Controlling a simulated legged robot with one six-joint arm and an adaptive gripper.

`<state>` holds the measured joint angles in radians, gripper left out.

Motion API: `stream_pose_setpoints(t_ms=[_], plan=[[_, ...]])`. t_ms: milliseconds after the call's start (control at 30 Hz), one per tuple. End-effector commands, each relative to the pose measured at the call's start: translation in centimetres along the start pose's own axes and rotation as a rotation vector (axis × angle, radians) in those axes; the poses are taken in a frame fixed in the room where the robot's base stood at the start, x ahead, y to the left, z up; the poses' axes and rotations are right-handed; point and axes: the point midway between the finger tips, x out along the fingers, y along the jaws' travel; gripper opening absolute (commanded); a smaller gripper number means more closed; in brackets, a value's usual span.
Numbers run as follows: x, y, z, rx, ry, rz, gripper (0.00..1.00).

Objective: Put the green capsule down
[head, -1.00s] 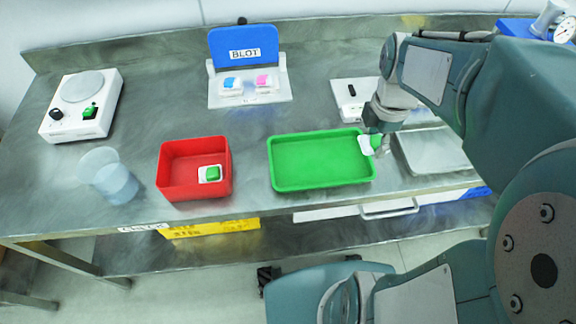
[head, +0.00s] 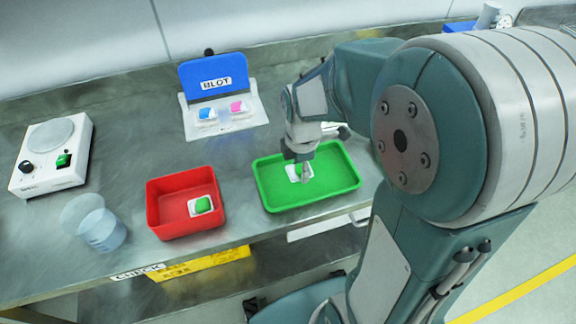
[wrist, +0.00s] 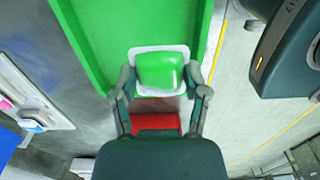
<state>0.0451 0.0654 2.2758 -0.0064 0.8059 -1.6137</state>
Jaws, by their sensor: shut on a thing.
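My gripper (head: 304,170) is over the middle of the green tray (head: 270,193), pointing down. It is shut on a green capsule with a white base (head: 293,173). In the wrist view the capsule (wrist: 159,70) sits between the two fingers of my gripper (wrist: 158,88), green side showing. The green tray (wrist: 92,40) lies behind it. In the head view my gripper hides part of the capsule, and I cannot tell if it touches the tray floor. Another green capsule with a white base (head: 203,205) lies in the red bin (head: 167,186).
A blue BLOT stand (head: 214,80) holds a blue and a pink capsule at the back. A white scale-like device (head: 50,165) and a clear cup (head: 98,225) stand at left. The rest of the green tray looks empty.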

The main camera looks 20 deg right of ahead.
Motion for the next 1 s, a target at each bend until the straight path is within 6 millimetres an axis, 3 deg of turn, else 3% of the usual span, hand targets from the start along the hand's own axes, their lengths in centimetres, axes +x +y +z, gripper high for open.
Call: stream_pose_setpoints(t_ms=[200,367,533,933,967,1000], plan=[[2.7,1.9,-0.7,0.002,0.003,-0.002,0.26],[3.8,2.8,-1.3,0.001,0.002,-0.001,0.26],[6.3,2.7,-1.4,0.003,0.000,-0.003,0.26],[6.9,2.7,-1.2,0.002,0.002,0.000,0.26],[6.8,2.7,-1.2,0.002,0.002,0.001,0.72],[6.8,2.7,-1.2,0.002,0.002,0.001,0.90]])
